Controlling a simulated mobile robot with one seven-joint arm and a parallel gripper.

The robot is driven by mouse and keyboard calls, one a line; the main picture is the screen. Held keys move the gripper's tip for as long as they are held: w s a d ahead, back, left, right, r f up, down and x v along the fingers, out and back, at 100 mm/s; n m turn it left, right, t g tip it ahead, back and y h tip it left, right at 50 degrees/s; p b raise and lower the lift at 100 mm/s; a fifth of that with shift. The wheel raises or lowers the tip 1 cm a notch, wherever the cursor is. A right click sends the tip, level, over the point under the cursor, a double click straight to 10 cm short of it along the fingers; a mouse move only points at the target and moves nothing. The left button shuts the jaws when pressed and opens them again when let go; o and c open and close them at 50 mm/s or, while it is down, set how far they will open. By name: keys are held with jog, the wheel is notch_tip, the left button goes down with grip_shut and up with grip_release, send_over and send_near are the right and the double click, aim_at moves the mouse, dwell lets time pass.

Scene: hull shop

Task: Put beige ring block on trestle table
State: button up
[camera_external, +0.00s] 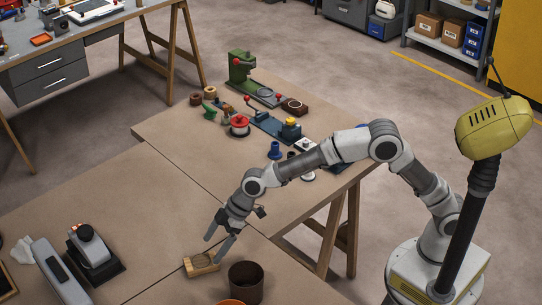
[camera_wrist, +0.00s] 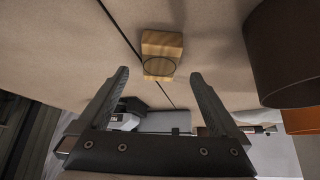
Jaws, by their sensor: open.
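The beige ring block (camera_external: 202,264) is a small wooden block with a round ring outline on top. It lies flat on the brown trestle table (camera_external: 175,225), near a seam in the top. In the wrist view the block (camera_wrist: 161,42) is just beyond the fingertips, centred between their lines. My gripper (camera_external: 215,245) is open and empty, pointing down close above the block. In the wrist view its two fingers (camera_wrist: 159,74) are spread wide with nothing between them.
A dark brown cup (camera_external: 246,283) stands right of the block, with an orange item (camera_external: 231,302) in front. A black-and-white device (camera_external: 93,252) and a grey long device (camera_external: 60,272) are at left. Several tools, including a green press (camera_external: 241,68), crowd the far end. The middle is clear.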

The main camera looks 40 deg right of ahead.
jog(key=v, duration=0.6)
jog(key=shift+p, duration=0.4)
jog(key=shift+r, duration=0.1)
jog(key=s+d+r+m+t+h, duration=0.1)
jog(key=d+r+m, duration=0.3)
jog(key=d, duration=1.1)
jog(key=s+d+r+m+t+h, duration=0.15)
jog(key=d+r, duration=0.45)
jog(key=d, duration=0.8)
jog(key=s+d+f+m+h, duration=0.1)
jog(key=s+d+m, duration=0.3)
jog(key=s+d, duration=0.4)
jog(key=s+d+f+m+h, duration=0.1)
jog(key=s+d+m, duration=0.3)
jog(key=s+d, duration=0.4)
jog(key=d+h, duration=0.1)
jog(key=d, duration=0.3)
jog(key=shift+s+d+f+t+h, duration=0.2)
jog(key=shift+s+f+t+h, duration=0.05)
jog(key=shift+f+t+h, duration=0.15)
